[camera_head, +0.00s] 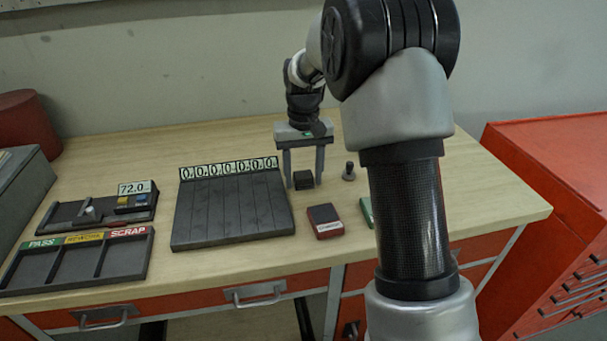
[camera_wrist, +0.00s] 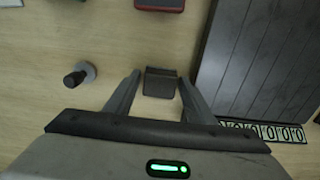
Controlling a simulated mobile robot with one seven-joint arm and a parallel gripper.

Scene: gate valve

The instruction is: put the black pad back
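The black pad (camera_head: 304,179), a small dark block, rests on the wooden bench right of the grey slatted board. It also shows in the wrist view (camera_wrist: 160,83), lying between my fingers. My gripper (camera_head: 304,184) points down over it with one finger on each side. My gripper (camera_wrist: 159,77) is open, with gaps visible between the pad and both fingers. Whether the fingertips touch the bench I cannot tell.
A small dark knobbed piece (camera_head: 349,172) stands just right of my gripper. A red block with a dark top (camera_head: 325,221) lies nearer the front. The slatted board (camera_head: 230,212) is at left, beyond it a PASS/REWORK/SCRAP tray (camera_head: 77,262) and a device reading 72.0 (camera_head: 98,210).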

